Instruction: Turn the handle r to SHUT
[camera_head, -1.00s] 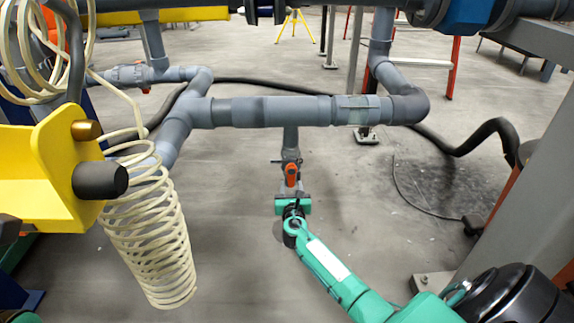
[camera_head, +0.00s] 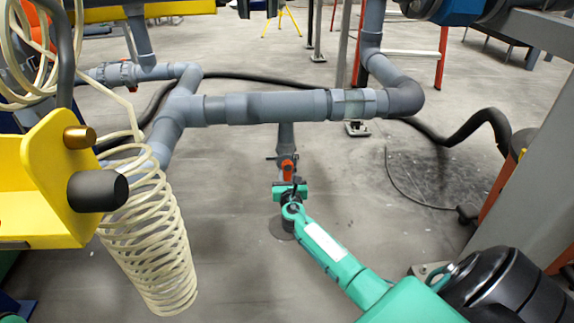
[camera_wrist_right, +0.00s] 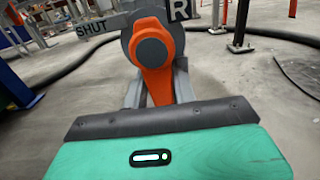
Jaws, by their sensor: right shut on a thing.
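The orange handle r (camera_head: 287,169) sits on a grey valve under the vertical pipe at the middle of the head view. In the right wrist view the handle (camera_wrist_right: 153,62) has a round grey hub and its lever points down toward my gripper. A SHUT sign (camera_wrist_right: 91,28) is left of the hub and an R sign (camera_wrist_right: 181,9) is at its upper right. My right gripper (camera_head: 289,184), teal with dark jaws, is shut on the lever's lower end; its jaws (camera_wrist_right: 160,112) hide that end. My left gripper is not in view.
A grey horizontal pipe (camera_head: 270,108) runs above the valve. A cream coiled hose (camera_head: 150,240) and a yellow bracket (camera_head: 50,175) with a black knob stand at left. A grey post (camera_head: 500,200) is at right. The floor around the valve is mostly clear.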

